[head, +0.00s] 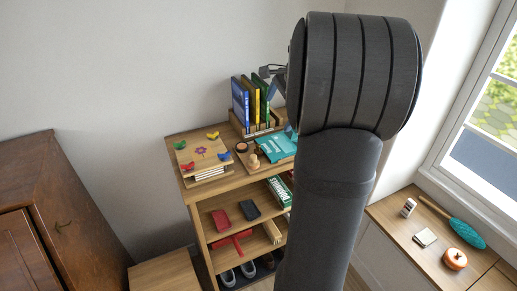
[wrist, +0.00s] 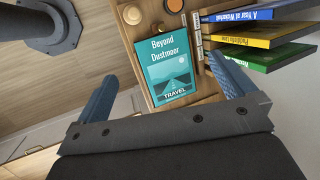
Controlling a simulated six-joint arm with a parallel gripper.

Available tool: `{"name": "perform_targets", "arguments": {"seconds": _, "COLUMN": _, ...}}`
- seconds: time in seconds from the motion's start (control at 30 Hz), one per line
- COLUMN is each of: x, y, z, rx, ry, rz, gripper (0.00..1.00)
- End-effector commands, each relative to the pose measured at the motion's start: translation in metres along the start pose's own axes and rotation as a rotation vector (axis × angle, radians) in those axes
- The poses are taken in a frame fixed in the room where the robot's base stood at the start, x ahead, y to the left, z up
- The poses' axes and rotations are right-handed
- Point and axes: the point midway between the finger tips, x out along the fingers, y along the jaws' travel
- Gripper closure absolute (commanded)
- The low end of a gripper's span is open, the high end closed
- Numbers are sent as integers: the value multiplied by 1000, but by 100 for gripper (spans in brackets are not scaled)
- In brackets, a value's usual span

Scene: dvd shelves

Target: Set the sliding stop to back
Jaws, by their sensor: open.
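No part is clearly recognizable as the sliding stop. A slatted wooden rack (head: 262,129) at the back of the top shelf holds upright blue, yellow and green cases. Its slats (wrist: 198,38) show in the wrist view beside the blue case (wrist: 250,14), yellow case (wrist: 250,36) and green case (wrist: 265,58). A teal case (wrist: 168,72) titled "Beyond Dustmoor" lies flat beside the rack. My gripper (wrist: 163,66) is open, its blue fingers apart with nothing held between them. In the head view my arm hides part of the gripper and the unit's right side.
A wooden peg (head: 254,161) and a round dark-rimmed piece (head: 241,147) stand near the teal case. Lower shelves hold red and dark items and shoes.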

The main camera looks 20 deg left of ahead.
Motion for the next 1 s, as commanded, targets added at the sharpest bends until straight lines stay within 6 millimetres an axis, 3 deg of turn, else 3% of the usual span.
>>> {"name": "perform_targets", "arguments": {"seconds": 0.07, "x": 0, "y": 0, "z": 0, "rx": 2, "ry": 0, "rz": 0, "gripper": 10}}
{"name": "perform_targets", "arguments": {"seconds": 0.17, "x": 0, "y": -1, "z": -1, "rx": 41, "ry": -4, "rz": 3, "gripper": 29}}
{"name": "perform_targets", "arguments": {"seconds": 0.33, "x": -3, "y": -6, "z": -5, "rx": 274, "ry": -24, "rz": 22, "gripper": 63}}
{"name": "perform_targets", "arguments": {"seconds": 0.63, "x": -8, "y": -14, "z": -13, "rx": 739, "ry": -53, "rz": 74, "gripper": 63}}
{"name": "perform_targets", "arguments": {"seconds": 0.83, "x": -6, "y": -15, "z": -14, "rx": 839, "ry": -56, "rz": 87, "gripper": 63}}
{"name": "perform_targets", "arguments": {"seconds": 1.0, "x": 15, "y": -14, "z": -11, "rx": 840, "ry": -57, "rz": 91, "gripper": 63}}
